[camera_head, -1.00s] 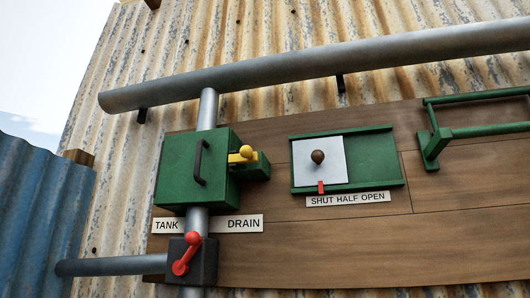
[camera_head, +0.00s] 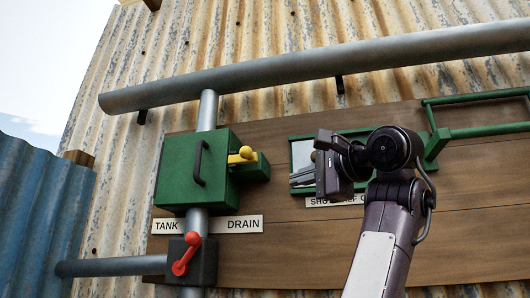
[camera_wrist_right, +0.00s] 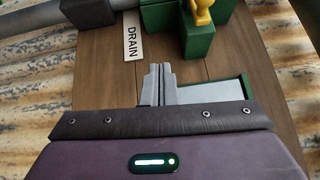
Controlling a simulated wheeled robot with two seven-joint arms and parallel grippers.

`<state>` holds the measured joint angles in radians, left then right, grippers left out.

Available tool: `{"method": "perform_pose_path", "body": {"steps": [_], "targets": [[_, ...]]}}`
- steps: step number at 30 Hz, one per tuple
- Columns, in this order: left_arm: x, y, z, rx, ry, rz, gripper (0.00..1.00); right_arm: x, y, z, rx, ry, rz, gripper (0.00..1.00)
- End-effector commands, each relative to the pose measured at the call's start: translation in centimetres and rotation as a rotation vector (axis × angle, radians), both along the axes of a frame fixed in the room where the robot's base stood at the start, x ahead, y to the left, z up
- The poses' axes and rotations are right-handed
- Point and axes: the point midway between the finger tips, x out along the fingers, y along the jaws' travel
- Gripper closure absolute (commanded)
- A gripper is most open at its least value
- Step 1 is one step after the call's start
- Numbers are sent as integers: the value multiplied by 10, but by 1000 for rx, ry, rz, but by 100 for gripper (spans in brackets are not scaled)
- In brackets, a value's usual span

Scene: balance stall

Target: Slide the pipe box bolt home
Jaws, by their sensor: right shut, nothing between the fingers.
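The pipe box (camera_head: 178,174) is a green box with a black handle on the vertical pipe. Its yellow bolt (camera_head: 243,155) sticks out at the box's right side, over a green bracket (camera_head: 256,170). The bolt's yellow knob also shows at the top of the right wrist view (camera_wrist_right: 203,12). My right gripper (camera_head: 294,183) is shut and empty in front of the sliding panel, to the right of the bolt and apart from it. Its fingertips show in the right wrist view (camera_wrist_right: 158,68), below the bracket. My left gripper is in neither current view.
A red lever (camera_head: 187,253) sits on the pipe below the box, under the TANK and DRAIN labels. The green-framed sliding panel (camera_head: 302,153) is partly hidden behind my right gripper. A green rail (camera_head: 480,130) stands out at right, and a thick pipe (camera_head: 300,67) runs above.

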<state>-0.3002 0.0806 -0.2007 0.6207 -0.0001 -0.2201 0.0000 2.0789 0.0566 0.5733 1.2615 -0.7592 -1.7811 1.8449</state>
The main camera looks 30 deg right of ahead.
Motion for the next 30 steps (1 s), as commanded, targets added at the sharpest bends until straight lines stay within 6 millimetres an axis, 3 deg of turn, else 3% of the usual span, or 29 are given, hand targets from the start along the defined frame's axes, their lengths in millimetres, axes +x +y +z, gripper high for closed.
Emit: {"method": "perform_pose_path", "body": {"steps": [1, 4, 11, 23, 30], "targets": [[0, 0, 0, 0, 0, 0, 100, -18, 1, 15, 22, -28, 13, 100], [0, 0, -1, 0, 0, 0, 100, -40, 2, 32, 57, -61, 31, 100], [0, 0, -1, 0, 0, 0, 100, -60, 3, 46, 87, -88, 48, 100], [0, 0, 5, 0, 0, 1, 100, -53, 3, 49, 85, -86, 45, 100], [0, 0, 33, 0, 1, 1, 100, -12, 6, 58, 85, -82, 44, 100]]}}
